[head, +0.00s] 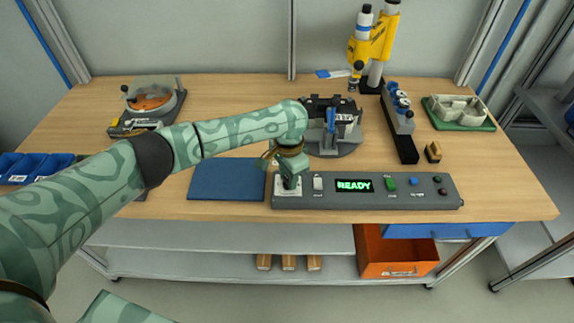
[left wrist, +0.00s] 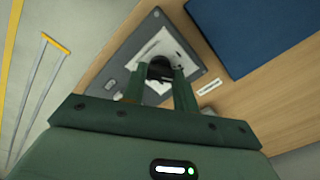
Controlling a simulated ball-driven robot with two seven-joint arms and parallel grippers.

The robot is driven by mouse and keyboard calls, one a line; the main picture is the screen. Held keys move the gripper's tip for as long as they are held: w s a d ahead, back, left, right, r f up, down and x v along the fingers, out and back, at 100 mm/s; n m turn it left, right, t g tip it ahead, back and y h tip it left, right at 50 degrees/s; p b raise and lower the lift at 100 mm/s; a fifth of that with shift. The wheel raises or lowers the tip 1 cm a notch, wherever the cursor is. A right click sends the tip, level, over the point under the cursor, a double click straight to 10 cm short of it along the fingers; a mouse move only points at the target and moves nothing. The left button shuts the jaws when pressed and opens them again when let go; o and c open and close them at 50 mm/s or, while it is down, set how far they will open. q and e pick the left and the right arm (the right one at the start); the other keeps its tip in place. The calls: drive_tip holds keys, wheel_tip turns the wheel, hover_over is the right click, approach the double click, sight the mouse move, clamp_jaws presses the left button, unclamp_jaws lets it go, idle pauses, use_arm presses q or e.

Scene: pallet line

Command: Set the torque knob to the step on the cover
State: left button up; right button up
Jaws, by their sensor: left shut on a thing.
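The grey control panel (head: 330,198) lies along the front of the bench, its screen (head: 354,185) showing READY in green. My left gripper (head: 289,184) points down over the white plate at the panel's left end. In the left wrist view its two fingers (left wrist: 160,80) are shut on the dark round torque knob (left wrist: 160,66), which stands on the white dial plate (left wrist: 176,52). The fingers hide much of the knob, and its setting cannot be read. Behind the panel, a dark fixture (head: 345,128) carries a white label, too small to read. My right gripper is not in view.
A blue mat (head: 228,179) lies left of the panel. A round clamp fixture (head: 152,98), blue bins (head: 30,166), a yellow press (head: 372,45), a black-ended tool rail (head: 399,120) and a green tray (head: 458,111) stand around the bench.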

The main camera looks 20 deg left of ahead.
use_arm(q)
drive_tip(key=m+p, duration=0.1)
drive_tip(key=p, duration=0.3)
drive_tip(key=shift+d+r, duration=0.1)
drive_tip(key=shift+r, duration=0.25)
drive_tip(key=shift+f+m+p, duration=0.15)
drive_tip(key=shift+m+p, duration=0.25)
drive_tip(key=shift+m, duration=0.1)
drive_tip(key=shift+f+m, duration=0.15)
drive_tip(key=shift+m, duration=0.65)
drive_tip(key=shift+m+p, duration=0.3)
drive_tip(key=shift+m, duration=0.9)
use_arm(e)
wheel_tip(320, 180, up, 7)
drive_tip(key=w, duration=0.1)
use_arm(q)
drive_tip(key=shift+m, duration=0.3)
drive_tip(key=o, duration=1)
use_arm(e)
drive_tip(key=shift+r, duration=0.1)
